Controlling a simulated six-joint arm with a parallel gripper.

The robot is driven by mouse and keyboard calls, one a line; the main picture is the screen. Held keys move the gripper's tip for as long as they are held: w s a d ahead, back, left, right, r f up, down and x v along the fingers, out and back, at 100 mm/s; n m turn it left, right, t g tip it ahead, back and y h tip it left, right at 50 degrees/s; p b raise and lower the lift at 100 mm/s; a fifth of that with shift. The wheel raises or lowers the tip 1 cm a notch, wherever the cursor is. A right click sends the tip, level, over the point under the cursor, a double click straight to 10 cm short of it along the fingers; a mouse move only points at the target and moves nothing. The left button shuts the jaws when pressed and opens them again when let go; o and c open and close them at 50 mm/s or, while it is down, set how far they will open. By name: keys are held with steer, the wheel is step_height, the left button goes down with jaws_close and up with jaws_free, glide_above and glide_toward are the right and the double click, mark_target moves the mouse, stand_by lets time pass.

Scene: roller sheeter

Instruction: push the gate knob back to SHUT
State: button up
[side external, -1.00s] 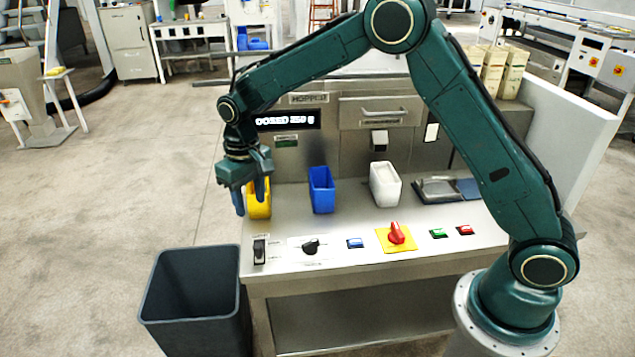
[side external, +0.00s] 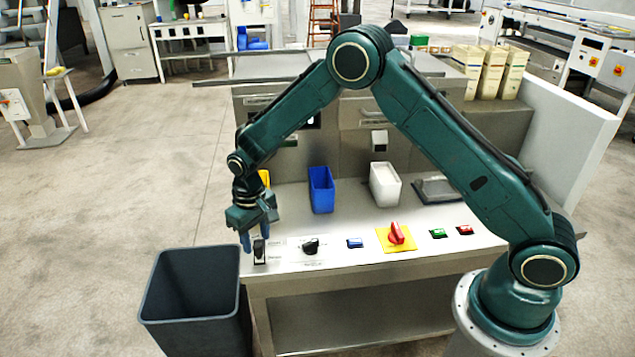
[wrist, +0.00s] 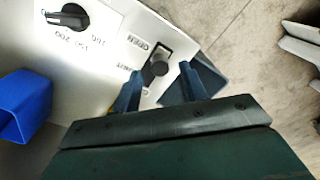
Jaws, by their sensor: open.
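The black gate knob (side external: 260,250) stands on its pale slotted plate at the left front corner of the steel counter. A second label nearer the fingers is only partly readable. My gripper (side external: 259,231) is open and empty, pointing down just above and behind the knob. In the wrist view the blue fingertips (wrist: 161,74) appear on either side of the knob. Whether they touch it, I cannot tell.
A rotary dial (side external: 310,246), blue button (side external: 355,243), red switch on yellow (side external: 396,234) and green button (side external: 438,233) line the front. Blue (side external: 321,190) and white (side external: 385,186) containers stand behind. A dark bin (side external: 192,297) stands left of the counter.

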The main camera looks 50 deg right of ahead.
mark_target(257, 247)
steer(key=shift+f, duration=1.3)
jaws_close()
